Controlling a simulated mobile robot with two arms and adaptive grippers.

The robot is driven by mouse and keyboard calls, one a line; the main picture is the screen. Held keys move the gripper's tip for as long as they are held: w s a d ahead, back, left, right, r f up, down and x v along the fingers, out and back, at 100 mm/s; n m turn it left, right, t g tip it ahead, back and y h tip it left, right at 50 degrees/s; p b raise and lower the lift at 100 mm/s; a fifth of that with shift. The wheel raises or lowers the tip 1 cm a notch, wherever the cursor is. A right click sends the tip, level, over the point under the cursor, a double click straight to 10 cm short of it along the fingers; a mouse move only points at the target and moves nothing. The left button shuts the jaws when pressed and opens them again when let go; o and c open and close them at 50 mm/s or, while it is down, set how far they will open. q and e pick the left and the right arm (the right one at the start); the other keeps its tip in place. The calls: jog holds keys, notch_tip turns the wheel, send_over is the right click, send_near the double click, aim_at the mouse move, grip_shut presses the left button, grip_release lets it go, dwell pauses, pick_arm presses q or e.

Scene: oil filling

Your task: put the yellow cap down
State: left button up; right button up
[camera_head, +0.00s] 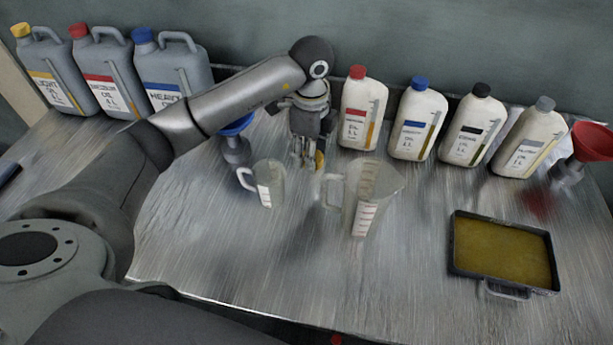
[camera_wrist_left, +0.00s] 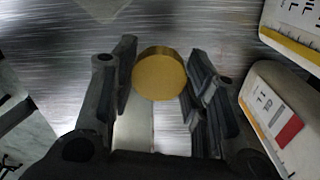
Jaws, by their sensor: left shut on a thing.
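The yellow cap (camera_wrist_left: 160,73) is a small round disc held between the fingertips of my left gripper (camera_wrist_left: 158,82) in the left wrist view. In the head view the cap (camera_head: 319,160) shows as a small yellow patch at the right of the fingertips. My left gripper (camera_head: 309,162) points down, low over the metal table, and is shut on the cap. I cannot tell whether the cap touches the table. My right gripper is not in view.
A small measuring jug (camera_head: 269,184) and a larger one (camera_head: 372,195) stand close in front. A blue funnel (camera_head: 236,146) is left of the gripper. A red-capped bottle (camera_head: 361,112) and others stand right. A black tray (camera_head: 502,252) lies front right. The front middle table is clear.

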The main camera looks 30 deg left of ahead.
pick_arm(q)
send_over(310, 190)
notch_tip(310, 190, down, 4)
notch_tip(310, 190, down, 3)
jog(key=shift+r+p, duration=0.2)
jog(key=shift+p, duration=0.15)
notch_tip(310, 190, down, 3)
jog(key=shift+f, duration=0.1)
jog(key=shift+f+p, duration=0.25)
jog(key=shift+p, duration=0.05)
jog(key=shift+f+b, duration=0.3)
jog(key=shift+f, duration=0.05)
jog(key=o, duration=0.7)
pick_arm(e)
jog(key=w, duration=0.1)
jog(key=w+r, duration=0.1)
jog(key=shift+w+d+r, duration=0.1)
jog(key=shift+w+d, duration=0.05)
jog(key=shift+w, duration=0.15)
pick_arm(q)
jog(key=shift+r, duration=0.1)
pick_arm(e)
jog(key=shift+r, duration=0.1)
